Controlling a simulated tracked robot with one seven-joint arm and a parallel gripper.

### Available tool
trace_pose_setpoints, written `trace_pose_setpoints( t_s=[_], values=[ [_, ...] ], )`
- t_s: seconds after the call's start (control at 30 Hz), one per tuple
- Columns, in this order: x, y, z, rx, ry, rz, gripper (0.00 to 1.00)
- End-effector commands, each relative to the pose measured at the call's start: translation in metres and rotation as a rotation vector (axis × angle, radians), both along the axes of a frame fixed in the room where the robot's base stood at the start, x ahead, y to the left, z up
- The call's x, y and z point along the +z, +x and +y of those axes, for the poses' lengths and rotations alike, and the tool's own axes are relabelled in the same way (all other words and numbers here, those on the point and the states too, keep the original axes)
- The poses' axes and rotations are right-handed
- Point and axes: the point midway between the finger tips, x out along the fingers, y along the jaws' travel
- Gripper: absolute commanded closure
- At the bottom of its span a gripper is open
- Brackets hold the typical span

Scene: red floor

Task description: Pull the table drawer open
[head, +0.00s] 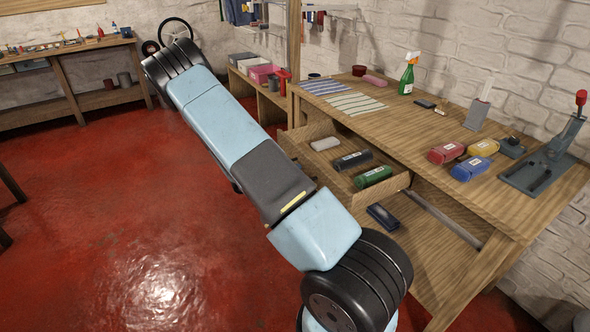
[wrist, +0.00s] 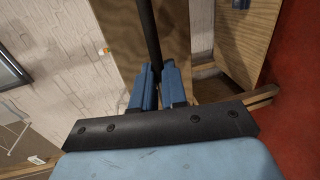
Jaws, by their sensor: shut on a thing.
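The table drawer (head: 393,187) stands out from under the workbench top in the head view, its inside showing. A pale, a dark and a green item lie in it. Its front is partly covered by my arm. My gripper is hidden behind my arm in the head view. In the wrist view my gripper (wrist: 157,70) has its two blue fingers closed around a long dark bar (wrist: 150,35), which looks like the drawer handle. Wooden panels show behind the bar.
The workbench top (head: 410,125) holds a green spray bottle (head: 408,75), red and blue packs, and a lever press (head: 550,155). A dark item (head: 383,216) lies on the shelf below. Red floor (head: 110,220) is open to the left.

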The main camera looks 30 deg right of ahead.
Motion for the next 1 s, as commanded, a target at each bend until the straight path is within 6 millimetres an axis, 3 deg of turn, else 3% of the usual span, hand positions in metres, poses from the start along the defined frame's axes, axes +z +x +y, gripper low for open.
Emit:
trace_pose_setpoints(
  t_s=[0.43, 0.47, 0.7, 1.0],
  values=[
    [-0.0051, -0.0037, 0.001, -0.009, 0.01, 0.005, 1.0],
    [-0.0051, -0.0037, 0.001, -0.009, 0.009, 0.005, 0.85],
    [-0.0029, -0.0029, -0.001, -0.01, 0.006, 0.003, 0.62],
    [-0.0008, -0.002, 0.001, -0.009, 0.003, 0.0, 0.62]
  ],
)
